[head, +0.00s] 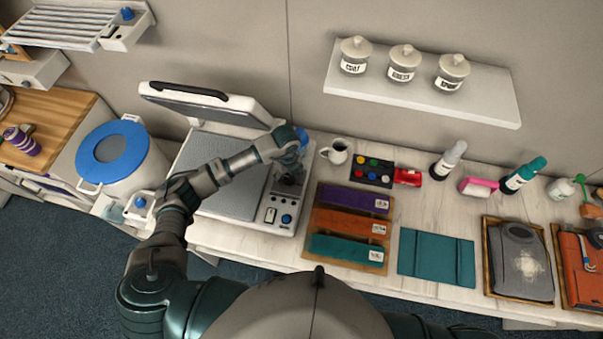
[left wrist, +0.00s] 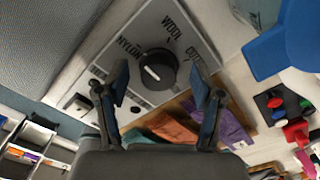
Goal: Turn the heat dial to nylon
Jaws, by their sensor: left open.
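The heat dial (left wrist: 157,68) is a round black knob with a short white mark, on the light control panel (left wrist: 100,70) of the press. The words NYLON, WOOL and COTTON stand around it; exactly which word the mark points at is hard to tell. My left gripper (left wrist: 160,92) is open, with one finger on each side of the dial in the left wrist view; contact is not clear. In the head view my left gripper (head: 290,172) is over the right side of the press (head: 222,190) and hides the dial.
The press lid (head: 215,105) stands raised. A blue-knobbed switch (head: 286,218) sits lower on the panel. A mug (head: 336,151), a paint tray (head: 372,171) and a wooden rack of coloured strips (head: 348,222) stand right of the press. A blue-lidded bucket (head: 110,150) stands left.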

